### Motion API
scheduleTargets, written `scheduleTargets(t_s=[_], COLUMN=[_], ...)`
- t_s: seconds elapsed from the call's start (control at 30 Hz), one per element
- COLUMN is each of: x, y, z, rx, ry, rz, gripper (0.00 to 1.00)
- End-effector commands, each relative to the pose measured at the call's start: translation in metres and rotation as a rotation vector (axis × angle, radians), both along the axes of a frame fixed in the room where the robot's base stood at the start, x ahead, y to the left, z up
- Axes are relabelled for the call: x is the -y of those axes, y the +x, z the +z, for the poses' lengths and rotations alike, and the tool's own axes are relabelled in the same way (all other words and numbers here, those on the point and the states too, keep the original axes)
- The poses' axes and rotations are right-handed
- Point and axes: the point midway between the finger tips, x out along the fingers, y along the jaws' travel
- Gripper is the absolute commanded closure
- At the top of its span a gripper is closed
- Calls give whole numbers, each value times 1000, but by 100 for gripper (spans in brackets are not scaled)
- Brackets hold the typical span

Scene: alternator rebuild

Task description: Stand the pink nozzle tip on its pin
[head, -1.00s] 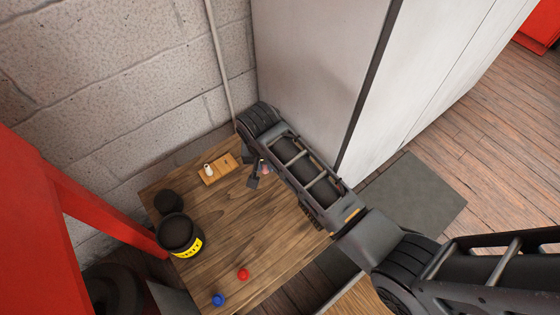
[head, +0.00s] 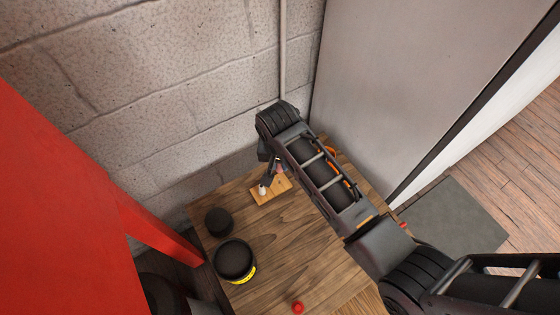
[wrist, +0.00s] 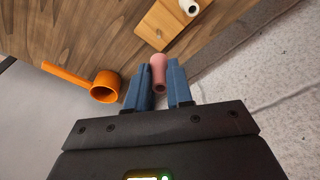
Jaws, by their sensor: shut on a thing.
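The pink nozzle tip (wrist: 158,70) is held upright-looking between the two blue-grey fingers of my gripper (wrist: 159,66) in the wrist view. In the head view my gripper (head: 275,168) is over the far right end of the wooden pin board (head: 268,197), with a bit of pink showing at its fingers. The board also shows at the top of the wrist view (wrist: 171,22), apart from the pink tip. A small pin (wrist: 158,33) appears to stand on its bare part. A white nozzle tip (head: 262,190) stands at the board's other end.
An orange cup with a handle (wrist: 104,86) lies beside my gripper. A black tub with a yellow label (head: 235,261), a dark round thing (head: 218,221) and a red knob (head: 298,307) are on the wooden table (head: 290,250). A block wall and a grey cabinet (head: 400,90) stand close behind.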

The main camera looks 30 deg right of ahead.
Motion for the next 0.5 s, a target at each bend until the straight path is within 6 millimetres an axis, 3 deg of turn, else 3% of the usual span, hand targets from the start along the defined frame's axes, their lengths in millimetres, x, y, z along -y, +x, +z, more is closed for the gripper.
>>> scheduleTargets(t_s=[0.5], x=[0], y=[-1], z=[-32], rx=[0], ry=[0], rz=[0], gripper=[100])
